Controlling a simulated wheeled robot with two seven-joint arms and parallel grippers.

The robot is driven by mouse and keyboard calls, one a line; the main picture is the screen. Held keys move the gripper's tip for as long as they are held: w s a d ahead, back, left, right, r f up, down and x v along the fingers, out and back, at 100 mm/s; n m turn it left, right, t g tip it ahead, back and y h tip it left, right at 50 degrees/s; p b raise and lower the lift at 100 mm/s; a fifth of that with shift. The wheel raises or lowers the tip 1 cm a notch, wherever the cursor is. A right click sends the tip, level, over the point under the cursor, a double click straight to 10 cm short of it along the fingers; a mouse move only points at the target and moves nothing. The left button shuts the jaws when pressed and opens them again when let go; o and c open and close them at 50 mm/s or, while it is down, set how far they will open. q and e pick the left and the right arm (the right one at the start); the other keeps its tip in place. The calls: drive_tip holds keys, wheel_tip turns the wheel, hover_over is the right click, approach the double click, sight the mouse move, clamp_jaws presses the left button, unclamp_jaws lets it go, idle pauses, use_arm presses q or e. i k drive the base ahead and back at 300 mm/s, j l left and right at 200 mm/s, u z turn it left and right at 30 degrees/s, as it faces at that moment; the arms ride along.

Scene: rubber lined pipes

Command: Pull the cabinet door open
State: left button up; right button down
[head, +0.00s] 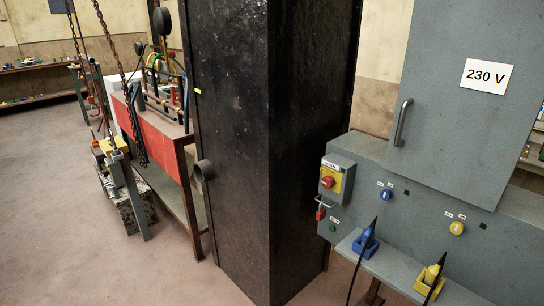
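A grey cabinet door (450,110) with a white "230 V" label (485,76) fills the upper right of the head view. Its dark curved bar handle (402,122) is upright near the door's left edge. The top of the door is cut off by the frame. I cannot tell whether the door is fully shut or slightly ajar. Neither of my grippers is in view, and nothing touches the handle.
Below the door, a grey panel (395,205) carries a red-yellow switch (330,182). Blue (365,242) and yellow (430,280) plugs with black cables sit on a ledge. A tall black column (235,130) stands left. Open floor (50,220) lies further left.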

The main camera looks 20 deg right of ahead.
sight(470, 100)
drive_tip(key=z, duration=1.65)
